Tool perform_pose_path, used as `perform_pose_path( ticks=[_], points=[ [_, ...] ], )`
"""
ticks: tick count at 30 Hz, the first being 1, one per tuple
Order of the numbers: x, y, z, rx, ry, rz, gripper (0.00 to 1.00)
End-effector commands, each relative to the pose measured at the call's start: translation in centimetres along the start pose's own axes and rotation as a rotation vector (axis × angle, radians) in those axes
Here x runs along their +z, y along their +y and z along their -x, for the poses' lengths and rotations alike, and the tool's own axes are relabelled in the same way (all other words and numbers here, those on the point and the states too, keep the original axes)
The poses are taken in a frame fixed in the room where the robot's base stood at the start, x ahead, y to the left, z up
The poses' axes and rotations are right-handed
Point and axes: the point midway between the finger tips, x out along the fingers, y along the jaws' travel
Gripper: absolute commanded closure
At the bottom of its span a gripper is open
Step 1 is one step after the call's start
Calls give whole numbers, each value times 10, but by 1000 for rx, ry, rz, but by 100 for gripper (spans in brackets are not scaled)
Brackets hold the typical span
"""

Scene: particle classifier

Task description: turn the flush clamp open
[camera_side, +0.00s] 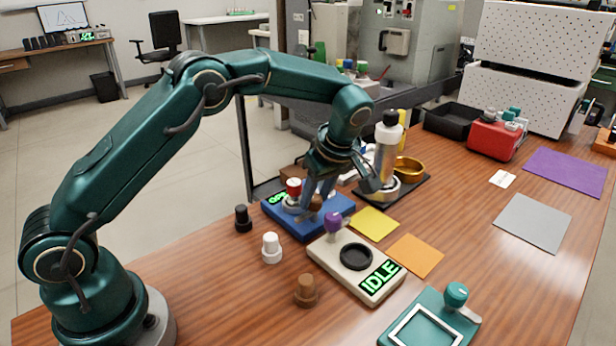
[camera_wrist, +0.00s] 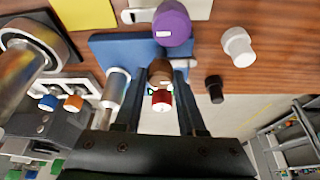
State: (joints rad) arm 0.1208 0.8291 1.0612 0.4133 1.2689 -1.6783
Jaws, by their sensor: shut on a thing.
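The blue base (camera_side: 335,222) carries a brown knob (camera_side: 316,203), a red-topped knob (camera_side: 294,187) and a green lit display whose text is partly covered. My gripper (camera_side: 317,193) reaches down over this base, with its fingers on either side of the brown knob. In the wrist view, the brown knob (camera_wrist: 160,72) sits between the fingertips of my gripper (camera_wrist: 158,75), and the red-topped knob (camera_wrist: 162,99) lies just behind it. The gripper is shut on the brown knob. No label marks which part is the flush clamp, and I cannot tell how far the knob is turned.
A cream unit (camera_side: 330,262) with a purple knob (camera_side: 334,222) and an IDLE display stands close in front. White (camera_side: 271,248), black (camera_side: 242,219) and brown (camera_side: 306,291) pegs stand left. A black-capped bottle (camera_side: 387,140) stands close behind right.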

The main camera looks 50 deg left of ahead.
Motion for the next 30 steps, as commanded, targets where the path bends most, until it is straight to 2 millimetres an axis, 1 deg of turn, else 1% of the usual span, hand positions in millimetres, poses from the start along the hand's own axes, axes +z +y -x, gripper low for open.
perform_pose_path(
  ticks=[4,5,6,7,17,20,24,27,30],
  points=[
    [1,0,1,-1,-4,3,100],
    [1,0,1,-1,-5,3,53],
    [1,0,1,0,-4,3,38],
    [1,0,1,0,-4,2,31],
    [0,0,2,1,-2,1,31],
    [1,1,12,4,-1,1,31],
    [0,1,32,6,-2,1,31],
    [1,1,43,4,-1,1,31],
    [1,0,49,3,-2,1,31]
  ],
)
